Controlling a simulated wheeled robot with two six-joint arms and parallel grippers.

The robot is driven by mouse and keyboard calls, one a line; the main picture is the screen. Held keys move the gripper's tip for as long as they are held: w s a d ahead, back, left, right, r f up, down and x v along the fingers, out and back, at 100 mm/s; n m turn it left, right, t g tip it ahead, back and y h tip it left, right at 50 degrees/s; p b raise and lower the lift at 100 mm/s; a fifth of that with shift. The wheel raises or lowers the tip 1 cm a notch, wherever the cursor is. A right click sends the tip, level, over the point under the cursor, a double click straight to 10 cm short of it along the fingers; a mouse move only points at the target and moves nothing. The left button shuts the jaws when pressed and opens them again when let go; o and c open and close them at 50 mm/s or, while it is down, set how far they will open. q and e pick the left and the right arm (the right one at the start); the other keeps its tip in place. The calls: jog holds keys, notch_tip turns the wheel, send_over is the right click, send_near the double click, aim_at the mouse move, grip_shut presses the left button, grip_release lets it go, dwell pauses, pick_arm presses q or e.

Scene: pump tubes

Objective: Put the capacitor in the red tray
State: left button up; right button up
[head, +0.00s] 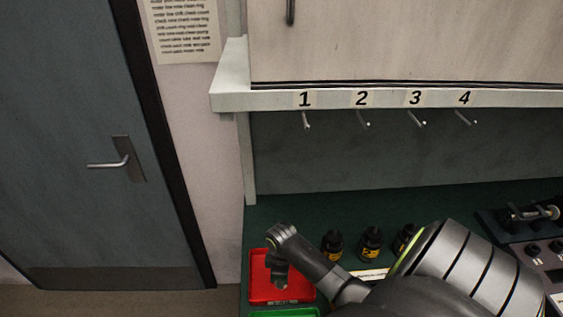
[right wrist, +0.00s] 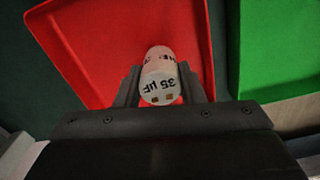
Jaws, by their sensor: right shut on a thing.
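The capacitor (right wrist: 160,70) is a white cylinder marked "35 µF". It sits between the two fingers of my right gripper (right wrist: 161,88) in the right wrist view, and the gripper is shut on it. The red tray (right wrist: 100,45) lies behind and below the capacitor in that view. In the head view my right gripper (head: 279,277) is over the red tray (head: 262,262), and my arm hides part of the tray. I cannot tell whether the capacitor touches the tray floor. My left gripper is not in view.
A green tray (head: 282,313) is beside the red tray, at the near side in the head view. Several dark bottles (head: 332,246) with yellow labels stand to the right. Numbered hooks (head: 307,121) hang under the shelf (head: 275,99) above. A dark device (head: 540,245) stands at far right.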

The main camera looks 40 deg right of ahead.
jog(key=shift+f, duration=0.6)
dwell(0.4)
jog(key=o, duration=1.1)
jog(key=shift+r, duration=0.1)
notch_tip(320, 180, up, 17)
jog(key=shift+r, duration=0.15)
